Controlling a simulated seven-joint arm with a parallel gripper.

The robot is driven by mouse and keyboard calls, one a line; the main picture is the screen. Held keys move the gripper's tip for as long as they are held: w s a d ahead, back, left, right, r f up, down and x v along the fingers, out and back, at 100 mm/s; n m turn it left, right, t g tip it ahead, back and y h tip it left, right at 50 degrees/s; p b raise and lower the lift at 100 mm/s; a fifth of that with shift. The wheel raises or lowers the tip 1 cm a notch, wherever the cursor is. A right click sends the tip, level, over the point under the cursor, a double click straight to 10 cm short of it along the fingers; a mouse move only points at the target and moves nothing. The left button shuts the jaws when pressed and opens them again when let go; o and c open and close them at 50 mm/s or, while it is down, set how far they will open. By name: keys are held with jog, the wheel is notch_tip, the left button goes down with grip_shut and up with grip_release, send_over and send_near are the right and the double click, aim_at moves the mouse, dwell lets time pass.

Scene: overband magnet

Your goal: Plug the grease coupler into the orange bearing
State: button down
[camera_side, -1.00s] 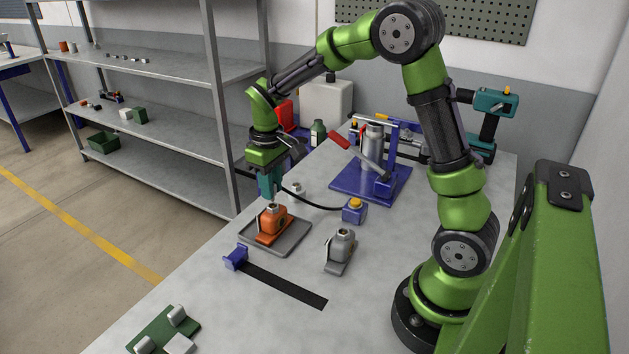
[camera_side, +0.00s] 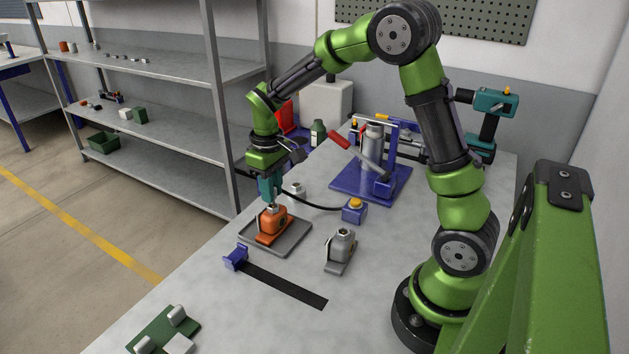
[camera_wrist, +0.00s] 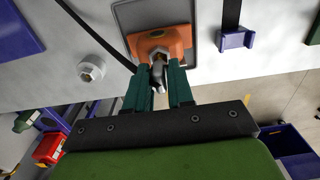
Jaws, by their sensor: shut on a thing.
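The orange bearing (camera_side: 271,227) sits in a grey tray (camera_side: 290,243) on the table; it also shows at the top of the wrist view (camera_wrist: 150,45). My gripper (camera_side: 269,201) is right above the bearing, pointing down. In the wrist view its two teal fingers (camera_wrist: 166,75) are shut on the grease coupler (camera_wrist: 158,75), a small metallic piece with a black hose from the grease pump (camera_side: 372,165). The coupler's end is at the fitting on top of the bearing; I cannot tell whether it is seated or only close.
A grey bearing (camera_side: 341,248) stands right of the tray. A black strip with a blue end (camera_side: 285,286) lies in front. The table's left edge is near the tray.

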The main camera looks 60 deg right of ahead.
jog(key=shift+f, duration=0.8)
jog(key=c, duration=0.9)
grip_release()
jog(key=shift+r, duration=0.1)
notch_tip(320, 180, up, 17)
